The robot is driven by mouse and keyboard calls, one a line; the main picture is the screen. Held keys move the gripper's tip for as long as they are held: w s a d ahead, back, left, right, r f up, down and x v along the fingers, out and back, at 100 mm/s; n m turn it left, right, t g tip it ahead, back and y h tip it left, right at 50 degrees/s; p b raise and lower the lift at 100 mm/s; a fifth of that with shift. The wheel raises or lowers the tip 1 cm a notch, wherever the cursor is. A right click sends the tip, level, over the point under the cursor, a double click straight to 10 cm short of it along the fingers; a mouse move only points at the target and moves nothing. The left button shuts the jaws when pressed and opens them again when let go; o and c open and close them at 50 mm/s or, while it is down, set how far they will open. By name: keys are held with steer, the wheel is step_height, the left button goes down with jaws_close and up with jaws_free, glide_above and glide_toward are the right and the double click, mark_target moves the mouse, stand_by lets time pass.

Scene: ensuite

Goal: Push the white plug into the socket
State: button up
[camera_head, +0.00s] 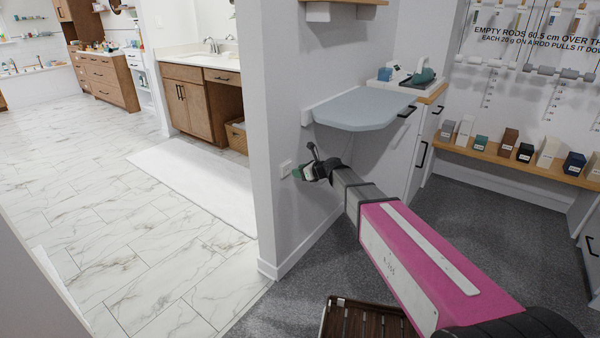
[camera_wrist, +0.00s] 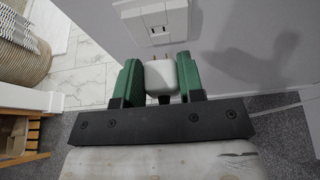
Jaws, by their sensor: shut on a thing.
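The white plug (camera_wrist: 161,78) is held between the two green fingers of my gripper (camera_wrist: 160,80) in the wrist view. Its metal prongs point toward the wall. The white socket plate (camera_wrist: 155,18) is on the grey wall just beyond the plug, with a dark-slotted outlet (camera_wrist: 158,30) in its lower part. A gap shows between the prongs and the outlet. In the head view my gripper (camera_head: 306,172) is close to the wall, beside the socket plate (camera_head: 286,169). The plug cannot be made out clearly in the head view.
A grey-blue shelf (camera_head: 365,108) juts from the wall above my arm. A dark slatted crate (camera_head: 365,318) stands on the carpet below my arm. A pale cord (camera_wrist: 285,106) runs right in the wrist view. A woven basket (camera_wrist: 22,50) is at upper left there.

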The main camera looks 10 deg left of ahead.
steer(key=shift+w+a, duration=0.25)
steer(key=shift+a, duration=0.4)
steer(key=shift+w+a, duration=0.3)
steer(key=shift+a, duration=0.35)
steer(key=shift+w+a, duration=0.25)
steer(key=shift+a, duration=0.4)
stand_by(1.0)
steer(key=shift+s+d, duration=0.1)
steer(key=shift+d, duration=0.1)
steer(key=shift+s+d, duration=0.35)
steer(key=shift+d, duration=0.55)
steer(key=shift+s+d, duration=0.4)
steer(key=shift+d, duration=0.45)
steer(key=shift+s+d, duration=0.35)
steer(key=shift+d, duration=0.55)
steer(key=shift+w+a, duration=0.1)
steer(key=shift+a, duration=0.05)
steer(key=shift+w+a, duration=0.3)
steer(key=shift+a, duration=0.5)
steer(key=shift+w+a, duration=0.25)
steer(key=shift+a, duration=0.35)
steer(key=shift+w+a, duration=0.25)
steer(key=shift+a, duration=0.3)
